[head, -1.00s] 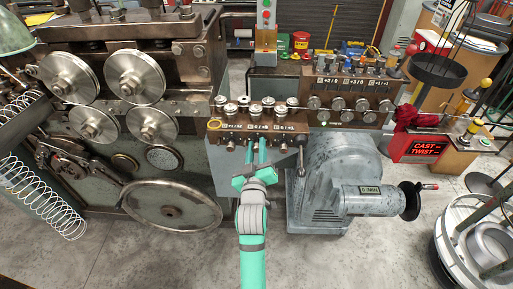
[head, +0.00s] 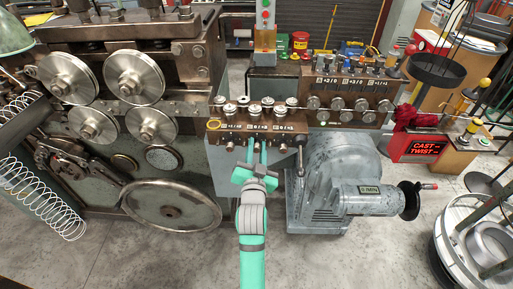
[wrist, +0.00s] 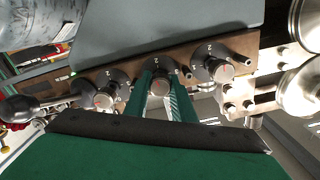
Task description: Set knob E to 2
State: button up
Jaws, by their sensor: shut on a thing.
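A row of small round knobs runs along the front of the brown block (head: 220,139). My gripper (head: 258,144), with teal fingers, reaches up to the middle knob from the front. In the wrist view my gripper (wrist: 161,82) is shut on this middle knob (wrist: 159,86), one finger on each side of it. Small numbers show on the dial plate around it, partly hidden by the fingers. One more knob (wrist: 219,69) is to its right and another (wrist: 105,97) to its left. I cannot read the knob's letter or its setting.
A lever with a round ball end (head: 300,171) hangs right of the knob row. A grey motor housing (head: 335,175) stands to the right. Large rollers (head: 137,77) and a big wheel (head: 170,206) are at the left. The floor in front is clear.

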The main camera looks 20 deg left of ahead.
jog(key=shift+a+f+m, duration=0.1)
jog(key=shift+f+m, duration=0.05)
jog(key=shift+m, duration=0.85)
jog(key=o, duration=1.1)
jog(key=shift+c, duration=0.2)
jog(key=v, duration=1.1)
jog(key=shift+w, duration=0.1)
